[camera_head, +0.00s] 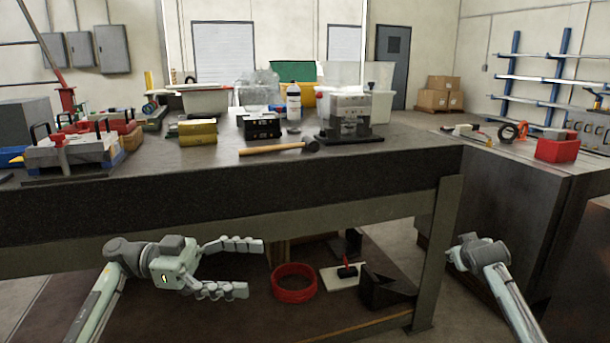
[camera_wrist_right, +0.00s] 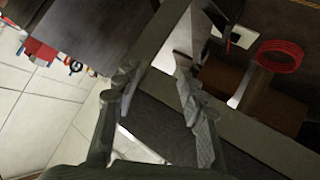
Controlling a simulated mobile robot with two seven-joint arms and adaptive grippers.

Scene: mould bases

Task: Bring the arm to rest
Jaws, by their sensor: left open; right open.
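My left gripper (camera_head: 237,267) is open and empty in the head view, in front of the bench and below its top edge. Its two fingers point right with a clear gap between them. My right arm comes in at the lower right of the head view; its wrist (camera_head: 475,252) shows beside the bench leg, and its fingers are hard to make out there. In the right wrist view my right gripper (camera_wrist_right: 158,88) is open, its two fingers apart with nothing held between them.
The dark workbench (camera_head: 390,165) carries a mould base (camera_head: 345,117), a hammer (camera_head: 280,149), a black box (camera_head: 259,127) and a white bottle (camera_head: 293,101). A red coil (camera_head: 293,283) lies on the lower shelf. A side cabinet (camera_head: 510,190) with a red bin (camera_head: 558,148) stands right.

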